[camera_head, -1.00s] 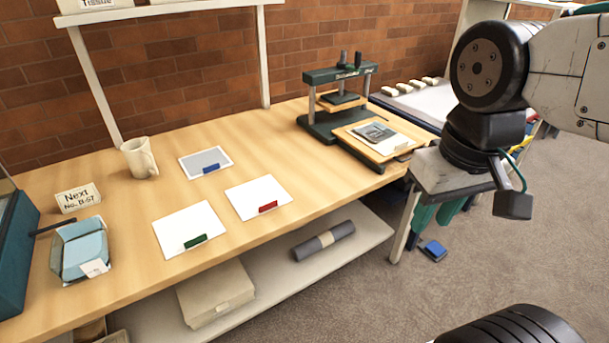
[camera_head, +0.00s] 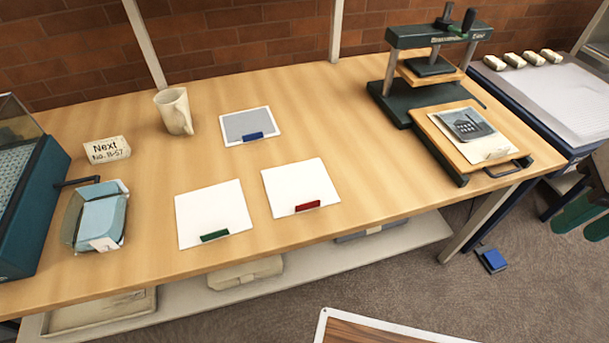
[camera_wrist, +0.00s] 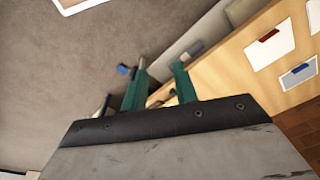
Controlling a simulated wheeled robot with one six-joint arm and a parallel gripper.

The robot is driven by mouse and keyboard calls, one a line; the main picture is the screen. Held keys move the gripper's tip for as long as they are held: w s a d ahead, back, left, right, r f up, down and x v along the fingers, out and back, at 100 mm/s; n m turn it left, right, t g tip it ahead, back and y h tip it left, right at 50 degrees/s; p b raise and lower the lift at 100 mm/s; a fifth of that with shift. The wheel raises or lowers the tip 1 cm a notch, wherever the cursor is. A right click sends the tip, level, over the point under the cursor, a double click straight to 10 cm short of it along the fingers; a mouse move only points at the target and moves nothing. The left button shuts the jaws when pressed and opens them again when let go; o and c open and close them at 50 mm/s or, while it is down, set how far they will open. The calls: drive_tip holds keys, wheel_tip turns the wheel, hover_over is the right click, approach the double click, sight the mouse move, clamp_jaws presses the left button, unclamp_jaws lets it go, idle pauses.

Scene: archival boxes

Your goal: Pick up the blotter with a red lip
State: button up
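The blotter with a red lip (camera_head: 300,182) is a white sheet lying flat on the wooden table, its red lip on the near edge. It also shows in the wrist view (camera_wrist: 271,47) at the upper right. To its left lies a white blotter with a green lip (camera_head: 210,207). Behind it lies a grey, white-bordered blotter with a blue lip (camera_head: 245,123). My gripper (camera_wrist: 160,66) has two green fingers, apart with nothing between them. In the head view its green fingers show at the right edge, beyond the table and far from the red-lipped blotter.
A press (camera_head: 430,70) with a wooden board and a photo stands at the table's right. A mug (camera_head: 172,110), a "Next" sign (camera_head: 107,150) and a tray of blue pads (camera_head: 72,222) are at the left. A wood-topped surface (camera_head: 375,330) shows at the bottom edge.

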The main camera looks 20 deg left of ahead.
drive_tip(key=w+a+f+m+g+y, duration=0.4)
drive_tip(key=w+a+f, duration=0.3)
drive_tip(key=a, duration=0.4)
drive_tip(key=w+a+f+m+g+y, duration=0.35)
drive_tip(key=w+a+f, duration=0.4)
drive_tip(key=a, duration=0.35)
drive_tip(key=m+y, duration=0.4)
approach(314, 202)
drive_tip(key=shift+s+a+f+g+h, duration=0.1)
drive_tip(key=shift+a+g+h, duration=0.1)
drive_tip(key=shift+a, duration=0.3)
drive_tip(key=shift+a+f+g+h, duration=0.1)
drive_tip(key=shift+a+g, duration=0.05)
drive_tip(key=shift+a, duration=0.3)
drive_tip(key=shift+s+a+f, duration=0.1)
drive_tip(key=shift+a+f, duration=0.15)
drive_tip(key=x, duration=0.7)
drive_tip(key=shift+s+a+f, duration=0.1)
drive_tip(key=shift+s+a, duration=0.05)
drive_tip(key=shift+s, duration=0.05)
clamp_jaws()
